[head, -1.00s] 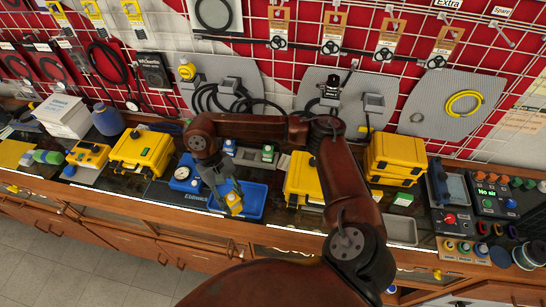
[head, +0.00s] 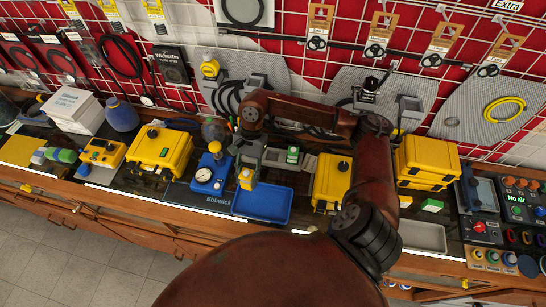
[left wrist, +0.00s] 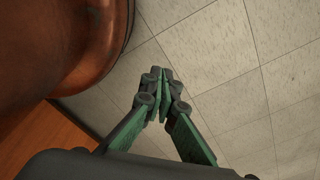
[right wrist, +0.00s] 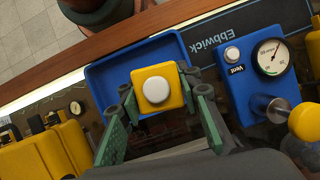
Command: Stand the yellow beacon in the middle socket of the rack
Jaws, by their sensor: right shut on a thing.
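The yellow beacon (head: 246,179), a yellow block with a round white top, is held in my right gripper (head: 248,168). The right wrist view shows the beacon (right wrist: 157,88) between the green-padded fingers (right wrist: 160,103), in front of the blue tray. The grey rack (head: 275,158) lies behind the tray, beside and beyond the gripper. A green-topped block (head: 293,153) stands at its right. The gripper and arm hide the rack's left part, and I cannot make out the middle socket clearly. My left gripper (left wrist: 164,88) shows only in the left wrist view, shut and empty over the floor.
The blue tray (head: 262,214) is in front of the rack. A blue regulator with a gauge (head: 205,176) stands just left of the gripper. Yellow cases stand left (head: 160,150) and right (head: 331,184). The pegboard wall is behind.

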